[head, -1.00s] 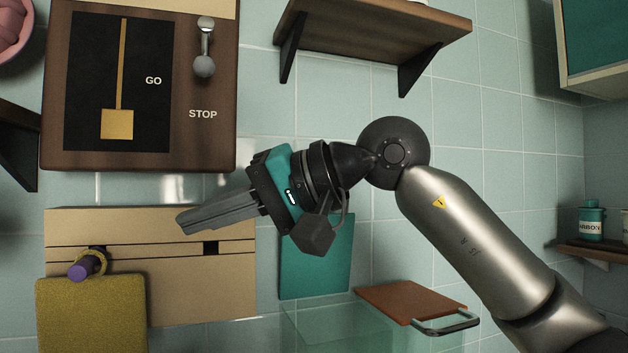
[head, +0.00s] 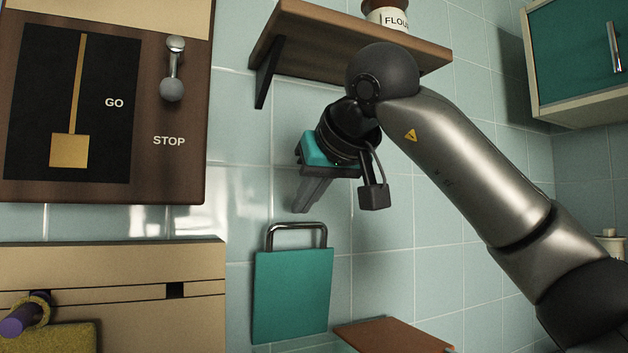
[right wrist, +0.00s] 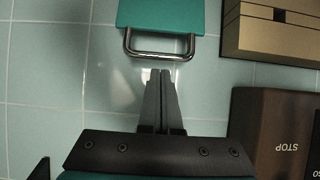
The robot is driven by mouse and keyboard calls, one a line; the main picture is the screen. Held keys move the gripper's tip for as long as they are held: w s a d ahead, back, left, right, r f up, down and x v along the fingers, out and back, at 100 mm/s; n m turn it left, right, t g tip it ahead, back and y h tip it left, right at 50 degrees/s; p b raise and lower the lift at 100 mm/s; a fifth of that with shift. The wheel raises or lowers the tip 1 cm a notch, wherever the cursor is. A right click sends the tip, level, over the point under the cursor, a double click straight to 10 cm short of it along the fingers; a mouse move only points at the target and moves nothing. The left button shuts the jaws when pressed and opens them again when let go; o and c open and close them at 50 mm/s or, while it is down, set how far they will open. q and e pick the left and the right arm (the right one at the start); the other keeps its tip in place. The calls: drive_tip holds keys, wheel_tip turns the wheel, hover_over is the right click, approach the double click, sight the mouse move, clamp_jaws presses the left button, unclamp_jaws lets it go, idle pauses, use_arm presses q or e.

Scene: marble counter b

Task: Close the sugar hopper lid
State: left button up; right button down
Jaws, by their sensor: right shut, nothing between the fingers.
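A teal lid-like panel (head: 292,297) with a metal bar handle (head: 297,232) on its top edge stands upright by the tiled wall, seemingly the raised hopper lid. No sugar label shows. My right gripper (head: 301,209) is shut and empty, pointing down just above the handle. In the right wrist view the shut fingertips (right wrist: 162,72) lie just short of the handle (right wrist: 160,55), with a small gap in the picture; the teal panel (right wrist: 160,15) is beyond it. The panel's lower edge and the hopper body are not clear. My left gripper is out of view.
A brown flat lid (head: 392,336) lies to the right of the panel. A beige slotted box (head: 110,265) and a wooden GO/STOP panel (head: 190,110) are at left. A wooden shelf (head: 345,40) with a flour jar (head: 388,15) is above my gripper. A teal cabinet (head: 575,60) hangs at right.

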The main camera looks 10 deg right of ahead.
sight(297, 223)
drive_tip(key=shift+x, duration=1.8)
